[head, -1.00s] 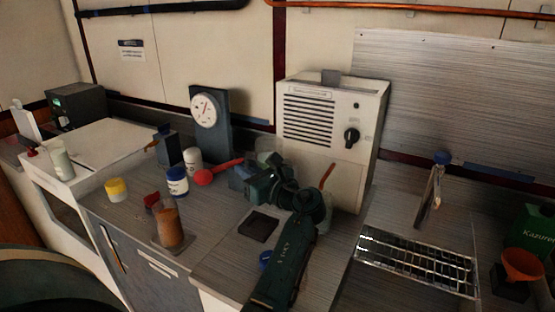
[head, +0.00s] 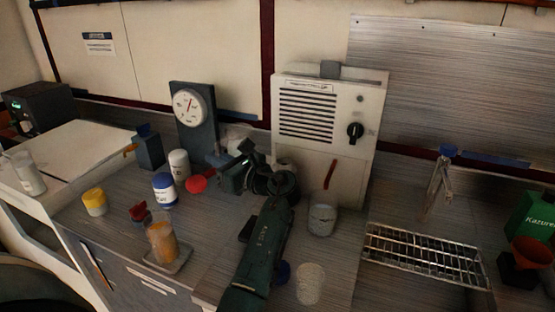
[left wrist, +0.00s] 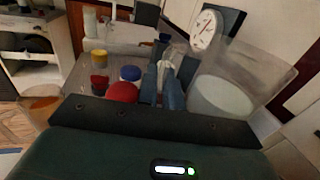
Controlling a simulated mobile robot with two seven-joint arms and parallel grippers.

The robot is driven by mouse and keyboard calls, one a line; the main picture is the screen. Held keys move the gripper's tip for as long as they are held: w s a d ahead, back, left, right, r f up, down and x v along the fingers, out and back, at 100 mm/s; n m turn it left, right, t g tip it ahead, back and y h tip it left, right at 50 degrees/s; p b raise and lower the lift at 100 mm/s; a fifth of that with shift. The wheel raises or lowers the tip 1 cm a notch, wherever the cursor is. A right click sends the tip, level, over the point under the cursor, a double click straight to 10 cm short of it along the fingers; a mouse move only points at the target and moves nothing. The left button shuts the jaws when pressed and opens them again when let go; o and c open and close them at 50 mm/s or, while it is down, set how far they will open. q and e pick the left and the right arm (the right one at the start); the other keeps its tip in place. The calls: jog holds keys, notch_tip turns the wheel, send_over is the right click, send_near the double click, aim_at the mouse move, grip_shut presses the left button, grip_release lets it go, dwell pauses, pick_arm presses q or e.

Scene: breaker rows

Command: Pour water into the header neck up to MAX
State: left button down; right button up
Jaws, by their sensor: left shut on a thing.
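My left gripper (head: 225,172) reaches toward the back of the counter, left of the white louvred cabinet (head: 310,150). In the left wrist view the fingers (left wrist: 163,88) are closed together on a pale part that appears to be the handle of a clear jug (left wrist: 222,98). The jug has pale contents and stands beside the fingers on the right. In the head view the jug is mostly hidden behind the gripper; I cannot tell whether it is lifted. A grey block (head: 330,69) sits on top of the cabinet. I cannot make out the header neck or a MAX mark. My right gripper is not in view.
A dial gauge (head: 189,107), blue-and-white jar (head: 165,190), red rounded object (head: 196,184), yellow-topped jar (head: 94,202) and a glass of orange liquid (head: 161,243) stand left. Two cups (head: 322,219) (head: 310,285) and a drain rack (head: 423,255) lie right.

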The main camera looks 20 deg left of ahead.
aim_at(237, 141)
pick_arm(q)
jog(key=shift+a, duration=0.15)
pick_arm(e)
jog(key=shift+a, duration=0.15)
pick_arm(q)
jog(key=shift+w+r, duration=0.1)
jog(key=shift+r, duration=0.05)
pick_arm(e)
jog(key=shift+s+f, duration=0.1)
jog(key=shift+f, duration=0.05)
pick_arm(q)
jog(key=shift+w+d+r+m+y+b, duration=0.2)
jog(key=shift+d+r+m+y+b, duration=0.15)
jog(key=shift+r+m+y+b, duration=0.3)
jog(key=d+r+m+t+y+b, duration=0.1)
jog(key=m, duration=0.1)
jog(key=w+d+r+m+y+b, duration=0.1)
jog(key=shift+w+m+t, duration=0.25)
jog(key=shift+m+t, duration=0.1)
jog(key=shift+t, duration=0.05)
jog(key=shift+w+d+r+m+t+y+b, duration=0.25)
jog(key=shift+w+d+r+m+t+b, duration=0.2)
jog(key=shift+m, duration=0.35)
jog(key=shift+d, duration=0.1)
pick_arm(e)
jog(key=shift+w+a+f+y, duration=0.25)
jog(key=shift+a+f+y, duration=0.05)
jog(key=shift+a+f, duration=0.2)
